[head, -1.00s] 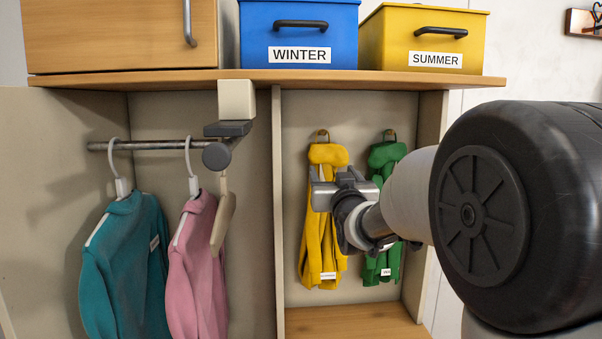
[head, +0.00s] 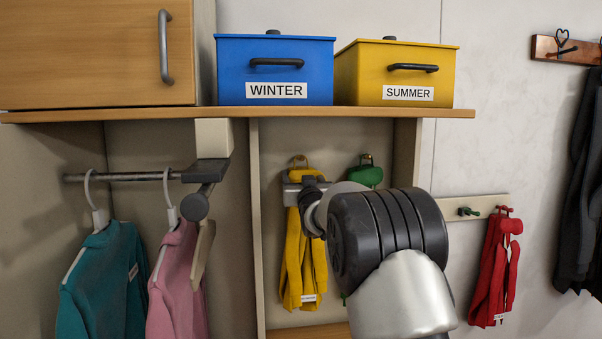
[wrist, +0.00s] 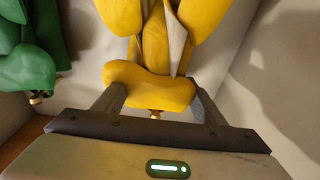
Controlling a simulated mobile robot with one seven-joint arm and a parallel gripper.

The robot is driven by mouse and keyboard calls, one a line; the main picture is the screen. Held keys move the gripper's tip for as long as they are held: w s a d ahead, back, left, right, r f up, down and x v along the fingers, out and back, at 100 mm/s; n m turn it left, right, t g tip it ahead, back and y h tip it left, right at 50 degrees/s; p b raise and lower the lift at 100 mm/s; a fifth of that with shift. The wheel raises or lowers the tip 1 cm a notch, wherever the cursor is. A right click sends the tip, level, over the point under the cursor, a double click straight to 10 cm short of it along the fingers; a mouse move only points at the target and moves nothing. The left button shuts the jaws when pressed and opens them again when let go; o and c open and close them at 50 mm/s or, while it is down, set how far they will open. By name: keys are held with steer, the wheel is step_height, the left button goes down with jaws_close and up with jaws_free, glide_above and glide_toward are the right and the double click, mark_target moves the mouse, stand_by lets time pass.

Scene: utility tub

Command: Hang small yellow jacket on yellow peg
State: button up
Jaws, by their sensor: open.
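The small yellow jacket (head: 303,265) hangs in the right cupboard compartment from a brass-coloured hook (head: 299,161). My gripper (head: 300,188) is in front of its upper part, just below the hook. In the wrist view, the open gripper (wrist: 157,90) has one finger on each side of the jacket's rolled yellow top (wrist: 150,85); I cannot tell whether the fingers touch it. A pale peg board (head: 448,208) on the wall at right shows a green peg (head: 468,211) and a red peg (head: 505,210). No yellow peg is visible; my arm covers the board's left part.
A green jacket (head: 366,177) hangs close right of the yellow one, mostly behind my arm. A red jacket (head: 497,270) hangs on the red peg. The shelf (head: 240,113) with blue and yellow boxes lies above. A divider (head: 256,220) stands left of the yellow jacket.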

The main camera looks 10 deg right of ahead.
steer(key=shift+w, duration=0.45)
steer(key=c, duration=1.4)
steer(key=shift+s+r, duration=0.15)
steer(key=shift+s+r+b, duration=0.1)
steer(key=shift+r+b, duration=0.15)
steer(key=shift+b, duration=0.1)
steer(key=shift+s+r, duration=0.1)
steer(key=shift+r, duration=0.05)
steer(key=shift+s+r+b, duration=0.4)
steer(key=shift+r+b, duration=0.05)
